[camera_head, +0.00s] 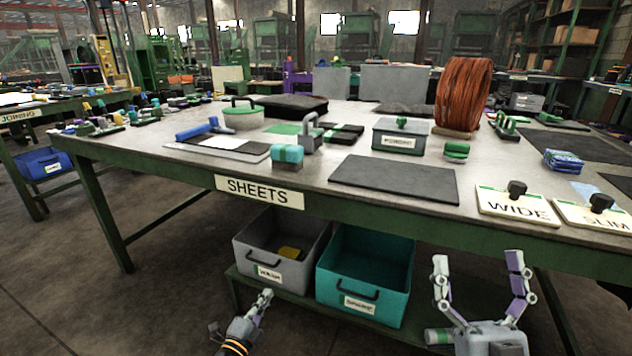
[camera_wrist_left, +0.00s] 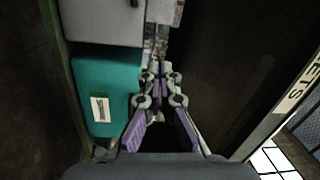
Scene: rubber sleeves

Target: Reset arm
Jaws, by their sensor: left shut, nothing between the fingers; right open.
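My left gripper (camera_head: 262,301) is low at the bottom of the head view, in front of the grey bin under the table. Its fingers are shut with nothing between them. In the left wrist view the left gripper (camera_wrist_left: 158,72) points ahead with its fingertips together, beside the teal bin (camera_wrist_left: 112,75). My right gripper (camera_head: 476,268) is at the bottom right of the head view. It is open and empty, its two fingers spread upward in front of the table's edge.
The table (camera_head: 330,180) carries a dark mat (camera_head: 395,179), a grey lidded box (camera_head: 400,138), a copper coil (camera_head: 464,92) and WIDE (camera_head: 517,204) and SLIM (camera_head: 592,214) plates. On the shelf below stand a grey bin (camera_head: 258,246) and a teal bin (camera_head: 350,300). The floor at left is clear.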

